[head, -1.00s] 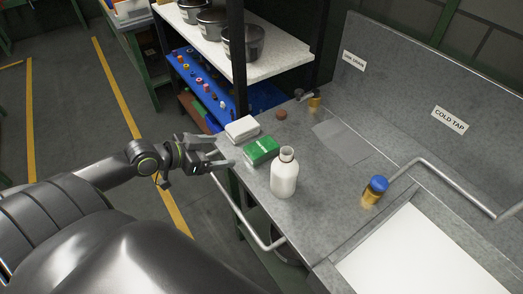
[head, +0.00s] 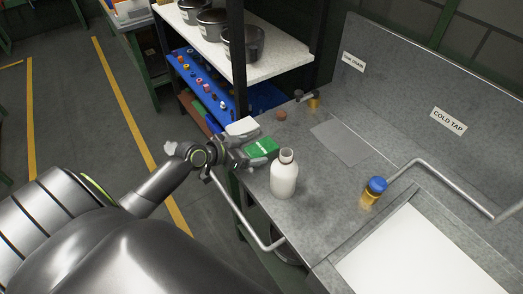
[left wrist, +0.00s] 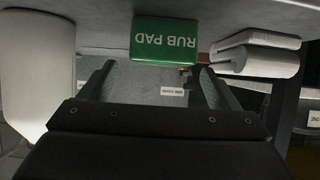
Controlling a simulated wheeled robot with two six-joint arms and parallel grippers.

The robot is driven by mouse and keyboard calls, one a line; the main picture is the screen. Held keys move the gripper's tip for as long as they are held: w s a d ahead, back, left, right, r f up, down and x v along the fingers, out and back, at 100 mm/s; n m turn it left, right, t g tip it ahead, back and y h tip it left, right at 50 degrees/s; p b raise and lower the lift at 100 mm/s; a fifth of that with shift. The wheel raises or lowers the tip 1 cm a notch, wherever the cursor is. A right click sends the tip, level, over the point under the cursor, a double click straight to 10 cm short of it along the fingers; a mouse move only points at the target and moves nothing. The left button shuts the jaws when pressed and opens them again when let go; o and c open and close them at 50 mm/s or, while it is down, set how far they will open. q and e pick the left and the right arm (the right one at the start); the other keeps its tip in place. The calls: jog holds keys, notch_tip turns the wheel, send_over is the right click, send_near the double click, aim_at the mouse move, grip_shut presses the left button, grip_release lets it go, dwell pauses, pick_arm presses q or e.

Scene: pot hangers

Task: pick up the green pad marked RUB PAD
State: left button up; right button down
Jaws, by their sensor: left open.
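The green pad marked RUB PAD (head: 262,147) lies on the grey counter near its left edge. In the left wrist view the pad (left wrist: 165,41) shows ahead of my fingers, its lettering upside down. My left gripper (head: 244,155) is at the counter edge, just left of the pad. In the left wrist view my gripper (left wrist: 157,80) is open, with fingers spread wider than the pad and nothing held between them. The head view does not clearly show whether the fingertips touch the pad. My right gripper is not in view.
A white bottle (head: 284,176) stands close in front of the pad. A folded white cloth-like item (head: 242,126) lies just behind it. A metal rail (head: 236,212) runs along the counter's front. A blue-capped tap (head: 375,188) and the basin are farther right.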

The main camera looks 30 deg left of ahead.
aim_at(259, 148)
pick_arm(q)
jog(key=shift+w+d, duration=0.15)
jog(key=shift+w, duration=0.15)
jog(key=p+x, duration=0.1)
jog(key=x, duration=0.2)
jog(key=shift+f, duration=0.1)
jog(key=shift+w+d+f, duration=0.15)
jog(key=shift+w+f, duration=0.25)
jog(key=shift+w, duration=0.2)
jog(key=c, duration=1)
